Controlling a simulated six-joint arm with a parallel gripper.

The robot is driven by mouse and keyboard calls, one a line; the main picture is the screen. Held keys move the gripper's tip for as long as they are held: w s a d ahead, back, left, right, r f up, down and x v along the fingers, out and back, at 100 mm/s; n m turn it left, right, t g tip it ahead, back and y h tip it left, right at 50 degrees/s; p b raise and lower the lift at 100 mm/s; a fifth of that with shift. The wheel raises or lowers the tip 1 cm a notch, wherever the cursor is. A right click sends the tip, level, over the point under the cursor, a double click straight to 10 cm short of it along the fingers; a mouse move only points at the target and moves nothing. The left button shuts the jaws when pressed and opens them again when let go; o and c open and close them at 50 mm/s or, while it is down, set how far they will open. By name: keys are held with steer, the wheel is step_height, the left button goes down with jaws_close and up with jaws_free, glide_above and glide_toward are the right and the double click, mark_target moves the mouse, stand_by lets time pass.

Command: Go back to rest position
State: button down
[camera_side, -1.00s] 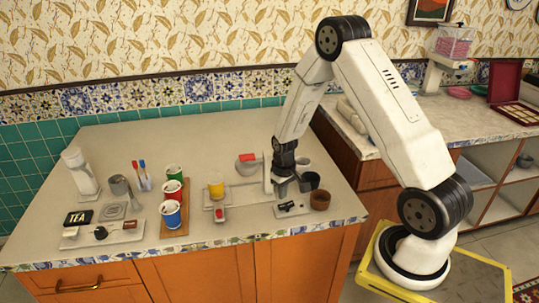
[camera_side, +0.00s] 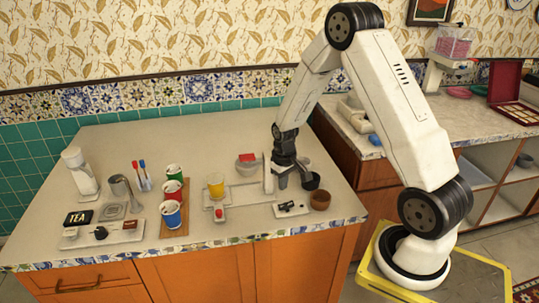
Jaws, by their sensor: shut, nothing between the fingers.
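My gripper (camera_side: 294,183) points down over the right part of the counter (camera_side: 130,150). It is shut and holds nothing that I can see. It is close to a dark cup (camera_side: 311,182) and a pale upright post (camera_side: 268,176); I cannot tell whether it touches either. A white base with small dark parts (camera_side: 290,208) lies in front of it, and a brown cup (camera_side: 320,200) stands to its right.
The counter's back is clear.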

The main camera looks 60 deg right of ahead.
steer(key=s+a+r+n+t, duration=0.1)
steer(key=s+a+r, duration=0.3)
steer(key=a, duration=0.4)
steer(key=s+a+r+n+t, duration=0.1)
steer(key=s+a+r+n, duration=0.1)
steer(key=s+a+r, duration=0.3)
steer(key=a+r, duration=0.2)
steer(key=a, duration=0.2)
steer(key=shift+t, duration=0.3)
